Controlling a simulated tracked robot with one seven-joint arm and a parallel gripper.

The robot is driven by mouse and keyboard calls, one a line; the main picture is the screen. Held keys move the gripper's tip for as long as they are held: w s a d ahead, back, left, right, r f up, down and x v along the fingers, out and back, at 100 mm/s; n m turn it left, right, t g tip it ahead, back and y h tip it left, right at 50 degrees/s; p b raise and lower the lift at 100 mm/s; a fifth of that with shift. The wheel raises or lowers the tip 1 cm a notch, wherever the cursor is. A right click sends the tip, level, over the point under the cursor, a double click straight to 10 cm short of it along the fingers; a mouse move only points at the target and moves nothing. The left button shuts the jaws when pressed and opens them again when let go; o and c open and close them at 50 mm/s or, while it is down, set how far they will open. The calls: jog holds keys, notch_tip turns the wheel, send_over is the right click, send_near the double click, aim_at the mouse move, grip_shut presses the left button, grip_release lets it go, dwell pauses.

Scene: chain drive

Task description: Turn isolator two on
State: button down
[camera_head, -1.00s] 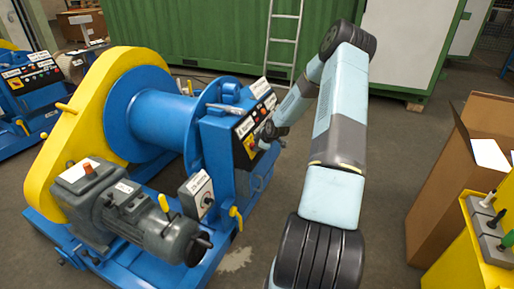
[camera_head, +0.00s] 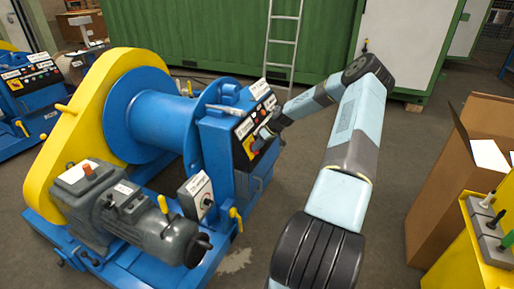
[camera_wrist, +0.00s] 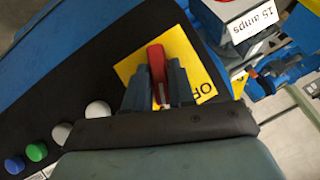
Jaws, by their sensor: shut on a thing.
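A red isolator handle (camera_wrist: 156,66) stands on a yellow plate (camera_wrist: 128,68) in the wrist view. Part of the word "OFF" shows on the plate to the right of my gripper. My gripper (camera_wrist: 160,80) is shut on the red handle, with one dark finger on each side of it. In the head view my gripper (camera_head: 266,132) is at the sloped black control panel (camera_head: 245,128) of the blue winch. There the yellow plate (camera_head: 251,147) shows just left of the gripper. Which isolator number this is cannot be read.
White, green and blue buttons (camera_wrist: 60,134) lie along the panel left of my gripper. A grey box labelled "15 amps" (camera_wrist: 245,20) is at upper right. The winch's blue drum (camera_head: 160,120) stands left of the panel.

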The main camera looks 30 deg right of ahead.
jog(key=shift+d+f+m+g+y, duration=0.1)
jog(key=shift+m+g+y, duration=0.15)
jog(key=shift+m+y, duration=0.5)
jog(key=shift+d+f+m+g+y, duration=0.1)
jog(key=shift+m+g+y, duration=0.25)
jog(key=shift+m, duration=0.6)
jog(key=c, duration=1)
grip_release()
jog(key=shift+c, duration=0.2)
jog(key=shift+r, duration=0.1)
jog(key=v, duration=1.3)
jog(key=shift+s+d, duration=0.2)
jog(key=shift+d, duration=0.15)
